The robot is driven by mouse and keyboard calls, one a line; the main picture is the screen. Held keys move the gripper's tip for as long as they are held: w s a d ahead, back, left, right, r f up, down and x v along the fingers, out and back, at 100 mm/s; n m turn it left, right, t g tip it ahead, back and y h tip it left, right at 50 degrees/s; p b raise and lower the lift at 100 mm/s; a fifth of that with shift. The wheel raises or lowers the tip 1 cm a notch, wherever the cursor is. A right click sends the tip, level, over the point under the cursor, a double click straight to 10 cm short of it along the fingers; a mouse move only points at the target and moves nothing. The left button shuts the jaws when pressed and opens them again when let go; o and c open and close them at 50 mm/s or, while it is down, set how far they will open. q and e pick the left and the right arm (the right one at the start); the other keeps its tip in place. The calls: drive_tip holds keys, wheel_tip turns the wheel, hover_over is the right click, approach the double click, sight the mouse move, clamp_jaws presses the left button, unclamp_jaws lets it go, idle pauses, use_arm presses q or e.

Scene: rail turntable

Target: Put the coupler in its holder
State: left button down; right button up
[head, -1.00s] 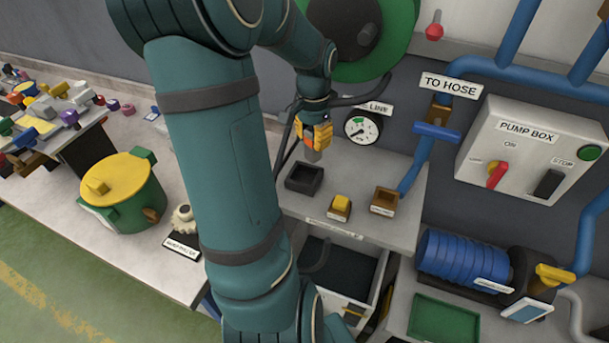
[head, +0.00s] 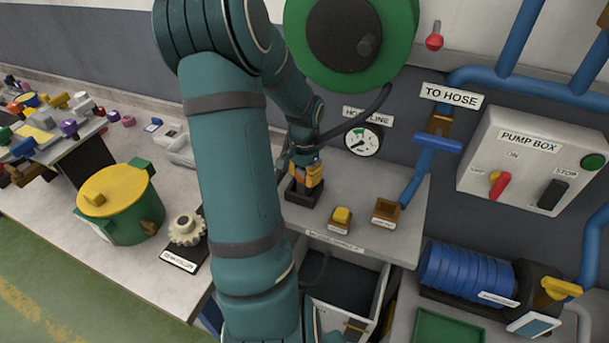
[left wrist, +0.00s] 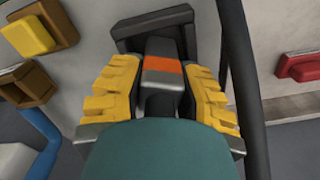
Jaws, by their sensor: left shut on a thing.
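My left gripper (head: 309,176) has yellow fingers and is shut on the coupler. In the left wrist view the coupler (left wrist: 162,66) is a grey block with an orange band, gripped between the two yellow fingers. The black square holder (head: 291,194) stands on the grey shelf, directly under my left gripper. It also shows in the left wrist view (left wrist: 126,22) around the far end of the coupler. The coupler's end appears at or in the holder's opening; I cannot tell how deep. My right gripper is not in view.
A yellow button block (head: 341,217) and a brown socket block (head: 386,212) stand right of the holder on the shelf. A black hose (head: 362,119) hangs from the green reel (head: 408,22). An open drawer (head: 340,290) lies below. A gauge (head: 364,140) is behind.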

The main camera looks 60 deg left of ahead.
use_arm(q)
drive_tip(key=shift+r, duration=0.1)
drive_tip(key=shift+f, duration=0.25)
drive_tip(key=c, duration=0.7)
unclamp_jaws()
drive_tip(key=shift+c, duration=0.2)
drive_tip(key=shift+r, duration=0.15)
drive_tip(key=shift+r, duration=0.3)
wheel_tip(320, 180, up, 12)
drive_tip(key=shift+f+p, duration=0.2)
drive_tip(key=shift+p, duration=0.8)
drive_tip(key=shift+d, duration=0.1)
